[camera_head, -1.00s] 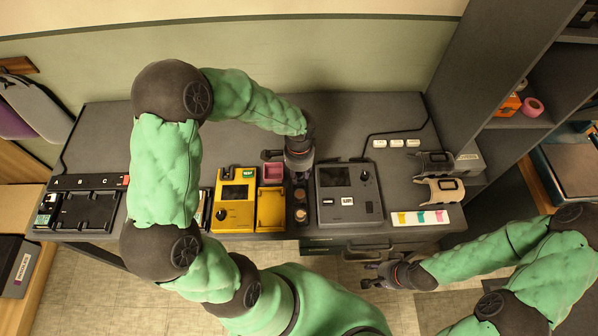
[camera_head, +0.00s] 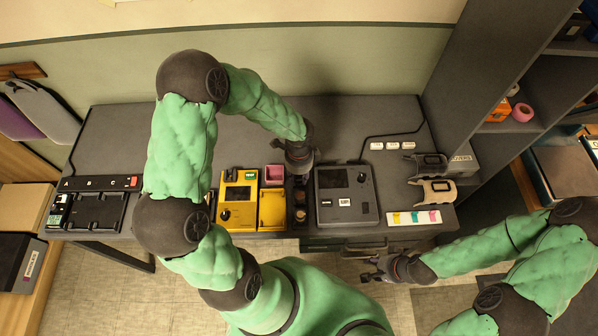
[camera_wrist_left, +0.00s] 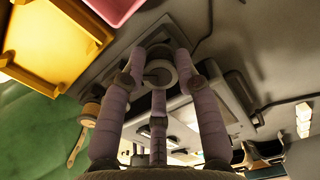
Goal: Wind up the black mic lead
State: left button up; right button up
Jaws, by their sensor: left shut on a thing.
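A black lead (camera_head: 365,145) runs over the desk behind the grey box with a dial (camera_head: 345,196) and on to the right. It also shows as a dark line in the left wrist view (camera_wrist_left: 208,25). My left gripper (camera_head: 300,166) is between the yellow device and the grey box, toward the rear. In the left wrist view its fingers (camera_wrist_left: 160,65) are closed around a small round knob (camera_wrist_left: 159,75). I cannot tell whether the lead joins this knob. My right gripper (camera_head: 370,269) hangs empty, fingers apart, in front of the desk.
The yellow device (camera_head: 237,214) and a pink bin (camera_head: 274,175) stand close left of my left gripper. A black charger tray (camera_head: 96,210) is at the left end. White blocks (camera_head: 393,146), two holders (camera_head: 436,190) and a tab strip (camera_head: 413,217) lie right. The desk's rear is mostly clear.

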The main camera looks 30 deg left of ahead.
pick_arm(q)
jog(key=m+p, duration=0.3)
jog(key=m, duration=0.2)
jog(key=shift+r+m+p, duration=0.1)
jog(key=shift+m+p, duration=0.2)
jog(key=shift+p, duration=0.1)
jog(key=m+p, duration=0.3)
jog(key=m, duration=0.1)
jog(key=shift+m, duration=0.6)
jog(key=o, duration=1.1)
jog(key=shift+c, duration=0.2)
